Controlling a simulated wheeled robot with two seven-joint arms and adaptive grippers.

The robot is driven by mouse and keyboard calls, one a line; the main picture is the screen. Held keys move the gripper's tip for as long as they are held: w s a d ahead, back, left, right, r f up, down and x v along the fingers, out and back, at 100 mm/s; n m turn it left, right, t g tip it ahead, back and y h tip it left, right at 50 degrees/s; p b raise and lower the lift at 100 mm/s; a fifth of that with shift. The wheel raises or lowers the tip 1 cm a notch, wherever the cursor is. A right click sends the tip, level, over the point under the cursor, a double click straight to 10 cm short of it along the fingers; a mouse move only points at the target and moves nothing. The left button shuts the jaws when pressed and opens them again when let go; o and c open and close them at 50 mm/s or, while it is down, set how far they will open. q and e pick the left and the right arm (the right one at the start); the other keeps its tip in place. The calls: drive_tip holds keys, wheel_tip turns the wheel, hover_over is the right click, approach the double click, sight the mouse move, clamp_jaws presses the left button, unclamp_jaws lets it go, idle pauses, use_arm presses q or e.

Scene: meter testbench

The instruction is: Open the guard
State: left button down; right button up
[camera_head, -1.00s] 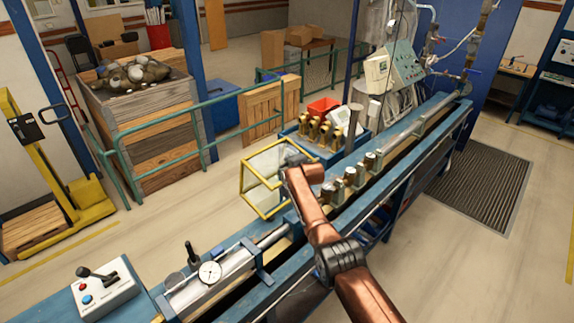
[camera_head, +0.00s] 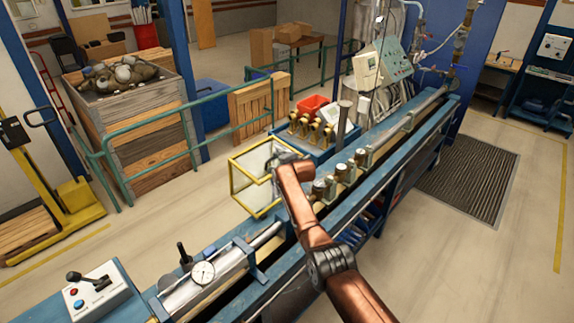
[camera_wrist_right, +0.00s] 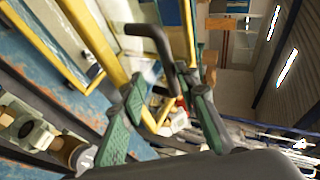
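The guard is a yellow-framed box with clear panels (camera_head: 251,182). In the head view it sits out past the left edge of the blue bench (camera_head: 262,294), beside the row of brass-coloured meters (camera_head: 341,172), which it does not cover. Its yellow bars (camera_wrist_right: 95,42) cross the right wrist view. My right gripper (camera_head: 279,163) is at the guard's upper right side and hides part of it. In the wrist view its green-padded fingers (camera_wrist_right: 162,112) are spread apart. A dark bent handle (camera_wrist_right: 150,33) reaches down between them; I cannot tell whether they touch it. My left gripper is not in view.
A control box with a lever (camera_head: 91,289) and a dial gauge (camera_head: 203,273) are at the bench's near end. A blue table with several brass fittings (camera_head: 312,130) and a red bin (camera_head: 313,104) stand beyond the guard. Floor to its left is clear up to the green railing (camera_head: 150,128).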

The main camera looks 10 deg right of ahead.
drive_tip(key=v, duration=1.1)
drive_tip(key=shift+s+d, duration=0.2)
drive_tip(key=shift+c, duration=0.3)
